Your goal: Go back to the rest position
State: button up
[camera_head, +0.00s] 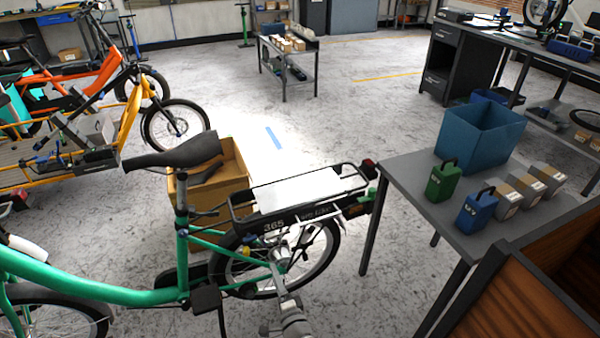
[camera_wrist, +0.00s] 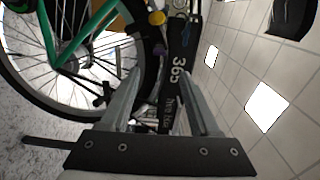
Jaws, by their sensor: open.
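My gripper (camera_head: 277,262) is open beside the rear wheel of the green cargo bike (camera_head: 120,290), just below its rear rack. In the wrist view its two fingers (camera_wrist: 165,78) stand apart. A black battery pack (camera_head: 300,221) marked 365 sits under the rack. In the wrist view the battery (camera_wrist: 178,88) shows beyond and between the fingers; I cannot tell whether they touch it.
A grey table (camera_head: 398,178) at the right bears a blue bin (camera_head: 480,138), a green battery (camera_head: 442,182), a blue battery (camera_head: 476,210) and several boxes. A wooden crate (camera_head: 525,300) stands at the front right. A cardboard box (camera_head: 232,165) is behind the bike. Open floor (camera_head: 350,115) lies beyond.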

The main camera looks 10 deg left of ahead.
jog(key=w+d+r+m+t+h+p, duration=0.1)
jog(key=w+d+r+m+t+h, duration=0.15)
jog(key=d+r+m+h, duration=0.5)
jog(key=w+d+r+m+t+h+p, duration=0.1)
jog(key=w+d+r+m+h+p, duration=0.3)
jog(key=r+m+h, duration=0.6)
jog(key=s+d+r+m+g+h, duration=0.3)
jog(key=d+r+m+g, duration=0.3)
jog(key=d+r+m, duration=0.3)
jog(key=s+d+r+m+g+h, duration=0.2)
jog(key=s+d+r+m+g, duration=0.2)
jog(key=d+r+m+g, duration=0.45)
jog(key=s+d+r+m+g+y+p, duration=0.35)
jog(key=s+r+m+y, duration=0.45)
jog(key=s+m, duration=0.55)
jog(key=s+a+r+m+t+y+p, duration=0.1)
jog(key=s+a+r+m+t+y, duration=0.1)
jog(key=s+r+m, duration=0.2)
jog(key=s+a+r+m+t+y+p, duration=0.2)
jog(key=s+r+m, duration=0.3)
jog(key=r, duration=0.6)
jog(key=m+y, duration=0.1)
jog(key=m, duration=0.1)
jog(key=shift+a+r+m+y, duration=0.3)
jog(key=shift+r+m+y, duration=0.05)
jog(key=shift+a, duration=0.1)
